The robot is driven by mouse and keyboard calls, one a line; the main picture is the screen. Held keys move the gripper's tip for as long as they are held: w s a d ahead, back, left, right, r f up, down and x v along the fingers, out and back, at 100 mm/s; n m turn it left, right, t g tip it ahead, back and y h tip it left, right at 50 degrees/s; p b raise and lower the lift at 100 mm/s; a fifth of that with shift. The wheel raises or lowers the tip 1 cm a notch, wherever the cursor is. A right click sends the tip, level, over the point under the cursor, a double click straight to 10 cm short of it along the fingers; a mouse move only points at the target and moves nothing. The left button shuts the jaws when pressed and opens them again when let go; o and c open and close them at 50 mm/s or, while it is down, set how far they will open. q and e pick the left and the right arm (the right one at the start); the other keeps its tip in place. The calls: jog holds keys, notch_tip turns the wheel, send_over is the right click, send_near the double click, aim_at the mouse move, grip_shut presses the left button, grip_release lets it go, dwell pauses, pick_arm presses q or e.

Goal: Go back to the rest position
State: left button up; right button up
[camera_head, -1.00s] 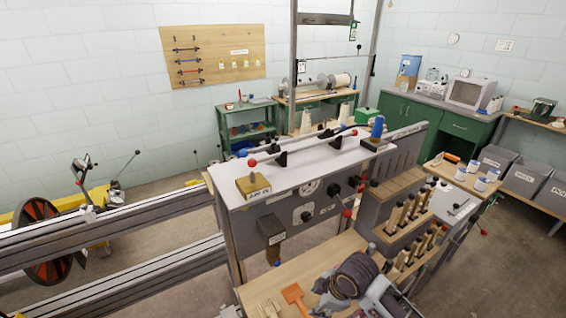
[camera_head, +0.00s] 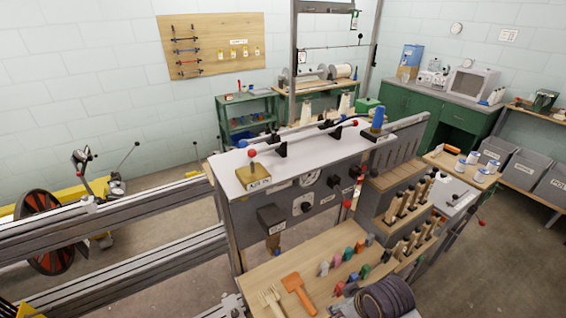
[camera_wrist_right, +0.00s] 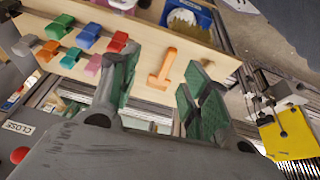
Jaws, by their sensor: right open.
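My right gripper (camera_wrist_right: 158,88) is open in the right wrist view, its green-padded fingers apart with nothing held between them. Beyond the gap, an orange tool (camera_wrist_right: 166,68) lies on the wooden bench top (camera_wrist_right: 205,57), apart from the fingers. In the head view the same orange tool (camera_head: 298,292) lies on the bench near the front. My left gripper is in neither current view.
Wooden-handled tools (camera_head: 405,202) stand in racks at the right.

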jog(key=s+d+m+h, duration=0.2)
jog(key=s+d+m, duration=0.2)
jog(key=d, duration=0.2)
notch_tip(320, 180, down, 34)
jog(key=s+r+g, duration=0.1)
jog(key=s+g, duration=0.1)
jog(key=s, duration=0.1)
jog(key=s+d+f, duration=0.2)
jog(key=s+f, duration=0.8)
jog(key=s, duration=0.1)
jog(key=s+d+f, duration=0.2)
jog(key=s+f, duration=0.9)
jog(key=shift+g+b, duration=0.4)
jog(key=shift+b, duration=0.05)
jog(key=shift+s, duration=0.1)
